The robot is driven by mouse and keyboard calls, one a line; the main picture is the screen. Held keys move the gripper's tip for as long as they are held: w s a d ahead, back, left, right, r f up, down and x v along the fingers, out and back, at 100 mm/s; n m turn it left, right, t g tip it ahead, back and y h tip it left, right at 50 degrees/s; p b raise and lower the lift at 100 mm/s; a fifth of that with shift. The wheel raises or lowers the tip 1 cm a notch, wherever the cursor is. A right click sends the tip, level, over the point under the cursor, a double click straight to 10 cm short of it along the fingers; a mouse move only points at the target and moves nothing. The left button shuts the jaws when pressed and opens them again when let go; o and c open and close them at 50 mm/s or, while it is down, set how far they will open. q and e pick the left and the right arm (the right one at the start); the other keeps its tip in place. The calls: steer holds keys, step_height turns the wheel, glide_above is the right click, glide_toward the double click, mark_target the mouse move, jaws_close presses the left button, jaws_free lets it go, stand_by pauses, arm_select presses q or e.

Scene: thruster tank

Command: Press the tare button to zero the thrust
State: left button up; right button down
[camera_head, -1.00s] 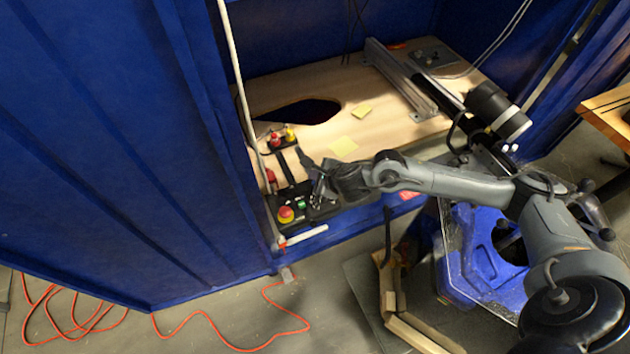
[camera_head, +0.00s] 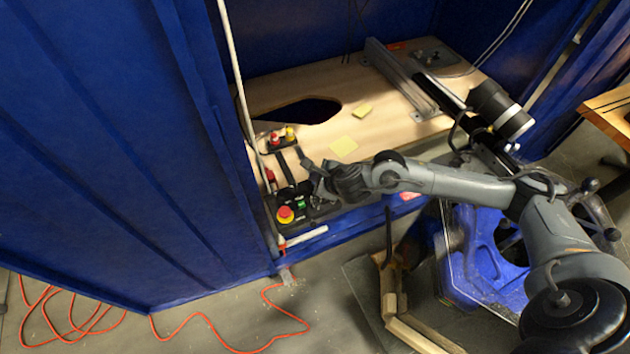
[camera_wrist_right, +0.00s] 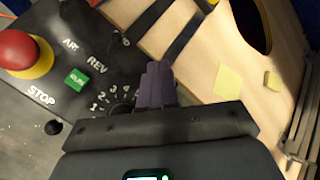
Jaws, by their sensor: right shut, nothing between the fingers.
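The black control panel (camera_head: 292,208) sits at the front left corner of the wooden bench. It carries a red mushroom stop button on a yellow collar (camera_wrist_right: 22,52) and a small green square (camera_wrist_right: 76,80). The right wrist view shows the labels STOP, REV and a numbered dial scale (camera_wrist_right: 116,104). My right gripper (camera_head: 318,176) is over the right part of the panel. Its fingers (camera_wrist_right: 157,82) are shut and empty, beside the dial numbers and hiding part of the panel. I cannot tell which control is the tare button, or whether the fingertips touch anything. My left gripper is not in view.
A small box with red and yellow buttons (camera_head: 283,138) stands behind the panel. A dark opening (camera_head: 305,110) is cut in the bench (camera_head: 385,110). Yellow notes (camera_head: 344,146) lie on it. A blue wall (camera_head: 110,150) closes the left side, with a pale pipe (camera_head: 236,70) alongside.

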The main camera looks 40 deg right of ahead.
steer(key=shift+f+b, duration=0.35)
steer(key=shift+r, duration=0.1)
stand_by(0.6)
steer(key=shift+r+p, duration=0.6)
steer(key=shift+r, duration=0.1)
steer(key=shift+r+p, duration=0.7)
steer(key=shift+r, duration=0.15)
step_height(320, 180, up, 3)
steer(key=shift+r+p, duration=0.15)
steer(key=shift+p, duration=1.1)
